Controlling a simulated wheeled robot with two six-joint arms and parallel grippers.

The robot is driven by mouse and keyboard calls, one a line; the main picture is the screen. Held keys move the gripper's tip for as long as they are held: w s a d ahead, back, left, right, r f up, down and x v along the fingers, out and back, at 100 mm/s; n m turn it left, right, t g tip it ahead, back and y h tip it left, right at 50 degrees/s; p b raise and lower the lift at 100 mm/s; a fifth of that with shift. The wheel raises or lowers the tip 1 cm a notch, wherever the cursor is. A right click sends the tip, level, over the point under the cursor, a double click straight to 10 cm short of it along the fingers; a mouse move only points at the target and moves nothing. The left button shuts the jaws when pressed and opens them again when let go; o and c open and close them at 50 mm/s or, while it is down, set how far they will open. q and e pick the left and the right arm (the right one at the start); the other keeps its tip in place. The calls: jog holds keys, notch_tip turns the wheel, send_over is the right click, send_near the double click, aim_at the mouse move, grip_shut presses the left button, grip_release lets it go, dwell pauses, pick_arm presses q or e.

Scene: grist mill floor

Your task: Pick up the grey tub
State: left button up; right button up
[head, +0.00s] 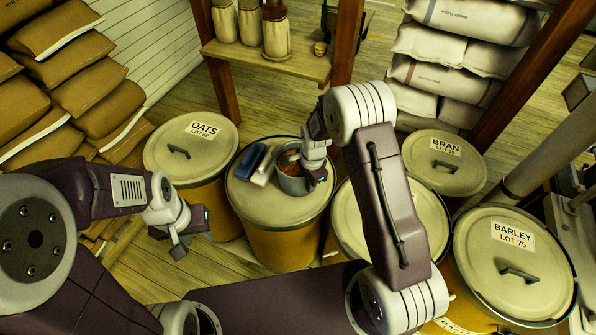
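The grey tub (290,184) stands on the pale lid of a drum in the middle of the head view. It is round and open-topped, with something reddish-brown inside. My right gripper (316,174) points down at the tub's right side, at or very near its rim. The fingers are small and partly hidden, so I cannot tell whether they grip the tub. My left gripper (186,236) is low on the left, in front of the oats drum and apart from the tub. Its finger gap is not clear.
A blue object (249,161) and a white one (264,168) lie left of the tub on the same lid (268,208). Lidded drums marked oats (190,150), bran (444,163) and barley (512,268) stand around. A shelf (270,62) with jars is behind; sacks are stacked at both sides.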

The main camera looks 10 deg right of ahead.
grip_shut()
dwell(1.2)
jog(key=shift+w+r, duration=0.1)
jog(key=shift+r, duration=0.05)
